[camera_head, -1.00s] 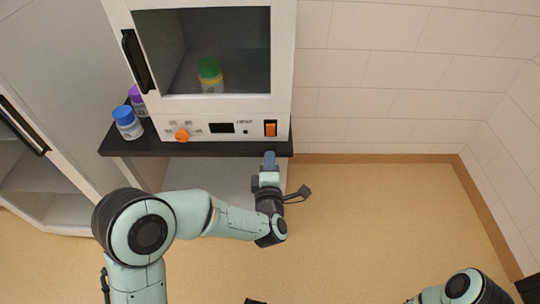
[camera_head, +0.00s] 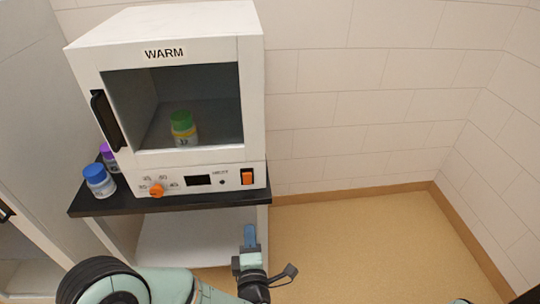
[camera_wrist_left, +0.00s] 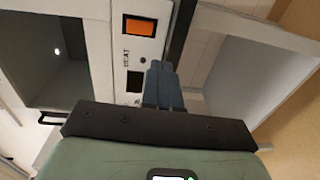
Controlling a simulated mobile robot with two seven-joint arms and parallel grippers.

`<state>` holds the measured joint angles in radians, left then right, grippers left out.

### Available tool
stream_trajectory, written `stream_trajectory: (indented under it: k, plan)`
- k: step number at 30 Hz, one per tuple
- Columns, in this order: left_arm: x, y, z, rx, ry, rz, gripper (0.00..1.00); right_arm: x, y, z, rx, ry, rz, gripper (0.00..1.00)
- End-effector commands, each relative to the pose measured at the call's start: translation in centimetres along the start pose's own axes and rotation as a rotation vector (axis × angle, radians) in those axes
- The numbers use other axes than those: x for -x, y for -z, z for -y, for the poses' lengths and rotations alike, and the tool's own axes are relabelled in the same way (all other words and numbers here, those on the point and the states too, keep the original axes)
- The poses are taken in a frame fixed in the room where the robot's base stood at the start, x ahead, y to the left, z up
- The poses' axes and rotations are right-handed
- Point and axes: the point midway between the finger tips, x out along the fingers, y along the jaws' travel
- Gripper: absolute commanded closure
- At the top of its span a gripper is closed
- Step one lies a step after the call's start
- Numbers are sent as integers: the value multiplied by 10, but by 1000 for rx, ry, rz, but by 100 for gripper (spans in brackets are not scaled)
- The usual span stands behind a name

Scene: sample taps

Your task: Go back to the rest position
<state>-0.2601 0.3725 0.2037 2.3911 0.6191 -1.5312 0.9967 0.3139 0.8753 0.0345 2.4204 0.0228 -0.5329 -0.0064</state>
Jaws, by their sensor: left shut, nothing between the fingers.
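My left gripper (camera_head: 250,236) is shut and empty in the head view, below the black shelf's front edge and the right end of the warmer. In the left wrist view its blue fingers (camera_wrist_left: 160,86) are together, with the warmer's panel behind them. The white warmer (camera_head: 205,174), labelled WARM, stands on the black shelf. A green-capped jar (camera_head: 183,128) is inside it, behind the front opening. My right gripper is not in view.
The black shelf (camera_head: 150,204) holds a blue-capped jar (camera_head: 99,181) and a purple-capped jar (camera_head: 108,157) left of the warmer. An orange knob (camera_head: 156,190) and orange switch (camera_head: 247,177) sit on the panel. Floor (camera_head: 370,240) to the right is clear.

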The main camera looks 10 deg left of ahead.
Motion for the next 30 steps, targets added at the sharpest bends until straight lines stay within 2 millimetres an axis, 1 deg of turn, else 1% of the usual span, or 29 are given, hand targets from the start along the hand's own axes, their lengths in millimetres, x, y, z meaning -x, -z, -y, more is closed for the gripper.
stream_trajectory:
  k: [2,4,5,7,8,9,11,12,14,15,17,18,20,21,23,24,25,26,27,30]
  plan:
    - [0,0,1,-2,2,1,100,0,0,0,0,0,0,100]
    - [-2,1,8,-24,21,8,100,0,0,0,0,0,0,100]
    - [-3,1,15,-45,37,14,100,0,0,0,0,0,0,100]
    - [-7,3,42,-124,101,45,100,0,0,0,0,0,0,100]
    - [-8,4,58,-171,139,65,100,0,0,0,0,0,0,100]
    - [-9,7,82,-242,199,100,100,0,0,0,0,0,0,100]
    - [-7,13,125,-362,303,168,100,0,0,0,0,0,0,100]
    - [-2,18,156,-444,376,224,100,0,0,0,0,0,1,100]
    - [10,27,200,-560,484,318,100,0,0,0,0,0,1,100]
    - [21,34,229,-631,553,387,100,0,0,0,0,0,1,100]
    - [41,45,268,-726,652,500,100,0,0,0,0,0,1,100]
    - [58,52,293,-783,714,582,100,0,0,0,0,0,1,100]
    - [87,64,327,-856,801,716,100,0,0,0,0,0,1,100]
    - [109,73,348,-896,855,812,100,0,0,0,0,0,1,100]
    - [145,84,374,-942,924,967,100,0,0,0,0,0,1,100]
    - [171,92,389,-963,964,1076,100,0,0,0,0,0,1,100]
    - [191,98,399,-973,989,1162,100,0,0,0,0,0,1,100]
    - [195,94,376,-976,980,1176,100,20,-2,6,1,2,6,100]
    - [200,92,353,-972,983,1184,100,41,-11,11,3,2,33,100]
    - [218,89,316,-954,1011,1227,100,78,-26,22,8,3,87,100]
